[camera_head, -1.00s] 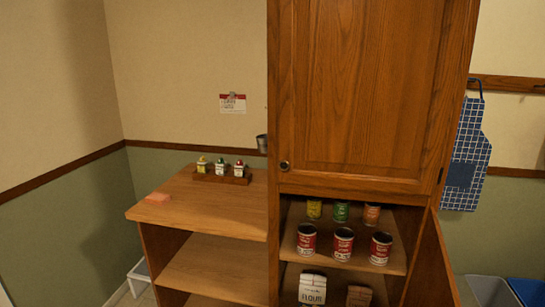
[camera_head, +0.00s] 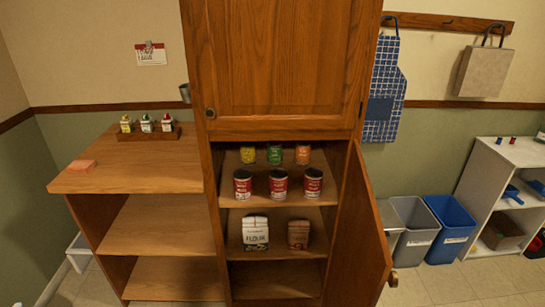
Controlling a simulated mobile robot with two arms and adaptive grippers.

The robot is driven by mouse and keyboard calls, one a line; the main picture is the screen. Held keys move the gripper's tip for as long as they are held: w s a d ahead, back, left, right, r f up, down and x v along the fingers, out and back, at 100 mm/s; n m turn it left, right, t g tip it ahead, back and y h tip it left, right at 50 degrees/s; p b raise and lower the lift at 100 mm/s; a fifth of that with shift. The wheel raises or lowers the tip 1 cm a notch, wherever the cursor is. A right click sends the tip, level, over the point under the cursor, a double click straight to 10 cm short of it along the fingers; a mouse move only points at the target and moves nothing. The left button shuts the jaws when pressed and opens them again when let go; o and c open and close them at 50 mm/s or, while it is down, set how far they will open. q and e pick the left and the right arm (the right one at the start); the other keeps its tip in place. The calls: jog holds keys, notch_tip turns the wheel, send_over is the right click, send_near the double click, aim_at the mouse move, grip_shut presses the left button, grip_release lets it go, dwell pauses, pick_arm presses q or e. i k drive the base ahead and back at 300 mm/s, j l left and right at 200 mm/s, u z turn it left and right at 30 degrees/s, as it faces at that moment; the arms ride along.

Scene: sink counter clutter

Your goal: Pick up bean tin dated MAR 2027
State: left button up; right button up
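Three red-and-white tins stand upright in a row on the upper open shelf (camera_head: 232,201) of the wooden cabinet: a left tin (camera_head: 242,184), a middle tin (camera_head: 278,183) and a right tin (camera_head: 313,182). Their labels are too small to read, so I cannot tell which holds beans or bears MAR 2027. Behind them stand a yellow tin (camera_head: 247,155), a green tin (camera_head: 274,155) and an orange tin (camera_head: 303,154). Neither of my grippers is in view.
The lower cabinet door (camera_head: 362,235) stands open to the right. A flour bag (camera_head: 255,233) and a brown packet (camera_head: 298,234) are on the shelf below. A counter (camera_head: 130,172) adjoins left. Grey (camera_head: 412,230) and blue (camera_head: 450,228) bins stand right; floor in front is clear.

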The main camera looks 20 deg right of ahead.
aim_at(312, 186)
jog(key=l, duration=0.7)
jog(key=k+l, duration=0.1)
jog(key=l, duration=0.6)
jog(key=l+u, duration=0.1)
jog(key=l, duration=0.65)
jog(key=k, duration=0.05)
